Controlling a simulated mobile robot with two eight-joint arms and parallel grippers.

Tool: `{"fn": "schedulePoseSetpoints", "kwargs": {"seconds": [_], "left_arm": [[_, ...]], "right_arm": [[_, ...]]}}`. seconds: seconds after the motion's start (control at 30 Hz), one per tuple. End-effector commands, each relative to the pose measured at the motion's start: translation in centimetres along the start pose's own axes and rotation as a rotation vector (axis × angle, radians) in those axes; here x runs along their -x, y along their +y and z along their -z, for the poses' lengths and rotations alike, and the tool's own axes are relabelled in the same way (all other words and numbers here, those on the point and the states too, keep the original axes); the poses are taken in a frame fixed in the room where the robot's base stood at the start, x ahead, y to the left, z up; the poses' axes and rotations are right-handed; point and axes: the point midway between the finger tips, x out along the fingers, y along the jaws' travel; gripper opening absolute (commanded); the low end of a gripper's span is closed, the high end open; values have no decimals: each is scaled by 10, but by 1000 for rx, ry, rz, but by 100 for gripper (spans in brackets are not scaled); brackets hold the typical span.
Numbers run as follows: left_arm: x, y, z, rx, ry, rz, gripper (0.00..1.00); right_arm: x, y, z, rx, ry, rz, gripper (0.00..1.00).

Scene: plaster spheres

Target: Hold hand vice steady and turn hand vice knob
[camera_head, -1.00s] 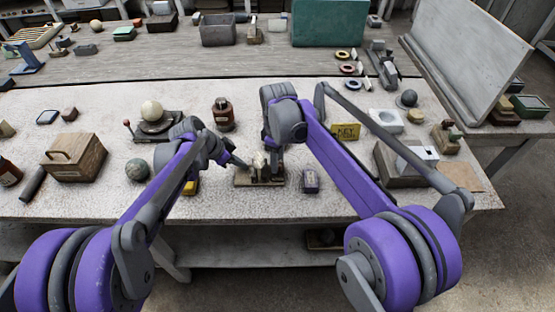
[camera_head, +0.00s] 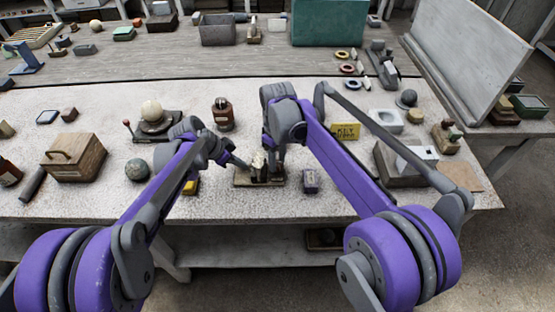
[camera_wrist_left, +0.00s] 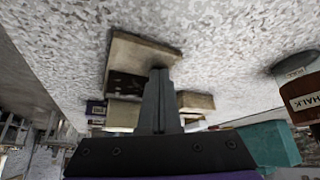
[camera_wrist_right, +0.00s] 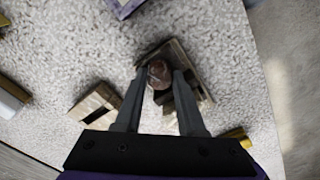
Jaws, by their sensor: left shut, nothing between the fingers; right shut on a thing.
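The hand vice (camera_head: 245,181) stands on the pale table near its front edge, a brown base with a lighter upper part. My right gripper (camera_head: 272,166) comes down over it from behind. In the right wrist view my right gripper (camera_wrist_right: 160,78) is shut on a brown rounded part, which looks like the hand vice knob (camera_wrist_right: 158,70), above the base. My left gripper (camera_head: 244,166) is at the vice's left side. In the left wrist view its fingers (camera_wrist_left: 158,76) are together and empty, in front of the vice (camera_wrist_left: 145,50); whether they touch it is unclear.
A small purple box (camera_head: 311,181) stands just right of the vice. The table's front edge is close.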

Motion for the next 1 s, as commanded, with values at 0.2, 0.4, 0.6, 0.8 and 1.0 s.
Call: {"fn": "schedulePoseSetpoints", "kwargs": {"seconds": [0.2, 0.4, 0.6, 0.8, 1.0], "left_arm": [[-1, 0, -1, -1, -2, 1, 0], [-1, 0, -1, -1, -2, 1, 0], [-1, 0, -1, -1, -2, 1, 0], [-1, 0, -1, -1, -2, 1, 0], [-1, 0, -1, -1, -2, 0, 0]], "right_arm": [[0, -1, 0, -135, 0, 2, 0], [0, -1, 0, -217, 0, 2, 0], [0, -1, 0, -252, 1, 1, 0], [0, -1, 0, -256, 1, 1, 0], [0, -1, 0, -255, 1, 1, 42]]}}
